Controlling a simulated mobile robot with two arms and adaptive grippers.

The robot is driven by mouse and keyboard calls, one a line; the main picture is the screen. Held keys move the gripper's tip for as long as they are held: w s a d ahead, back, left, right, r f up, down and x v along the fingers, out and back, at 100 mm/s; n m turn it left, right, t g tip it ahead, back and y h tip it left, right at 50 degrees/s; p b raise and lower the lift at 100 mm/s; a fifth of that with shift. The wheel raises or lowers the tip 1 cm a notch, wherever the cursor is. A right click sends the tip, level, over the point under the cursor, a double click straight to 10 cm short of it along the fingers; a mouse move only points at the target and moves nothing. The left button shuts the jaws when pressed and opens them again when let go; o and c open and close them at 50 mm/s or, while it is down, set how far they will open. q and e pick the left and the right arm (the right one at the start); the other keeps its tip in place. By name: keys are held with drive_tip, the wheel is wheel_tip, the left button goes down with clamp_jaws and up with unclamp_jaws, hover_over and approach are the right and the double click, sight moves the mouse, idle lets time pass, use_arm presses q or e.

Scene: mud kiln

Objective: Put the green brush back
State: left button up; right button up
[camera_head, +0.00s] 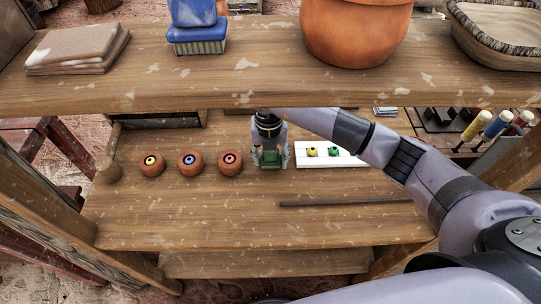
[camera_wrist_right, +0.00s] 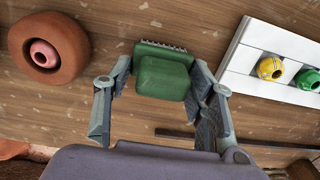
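The green brush (camera_head: 270,157) is on or just above the lower wooden shelf, between the clay pots and the white board; I cannot tell whether it touches the shelf. My right gripper (camera_head: 270,150) is over it. In the right wrist view the green brush (camera_wrist_right: 164,76) sits between the two fingertips of my right gripper (camera_wrist_right: 163,75), which appear to press on its two sides. My left gripper is not in view.
Three clay pots (camera_head: 190,162) with yellow, blue and red centres stand left of the gripper. A white board (camera_head: 345,161) with yellow and green knobs lies right. A dark rod (camera_head: 345,203) lies in front. The upper shelf (camera_head: 270,85) carries a blue brush (camera_head: 197,28) and a large pot (camera_head: 355,30).

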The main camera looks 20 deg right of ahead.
sight(269, 153)
drive_tip(key=o, duration=0.4)
drive_tip(key=shift+r, duration=0.15)
wheel_tip(269, 153, up, 12)
drive_tip(key=shift+w+a+r+b, duration=0.1)
drive_tip(key=shift+a+b, duration=0.05)
drive_tip(key=shift+b, duration=0.65)
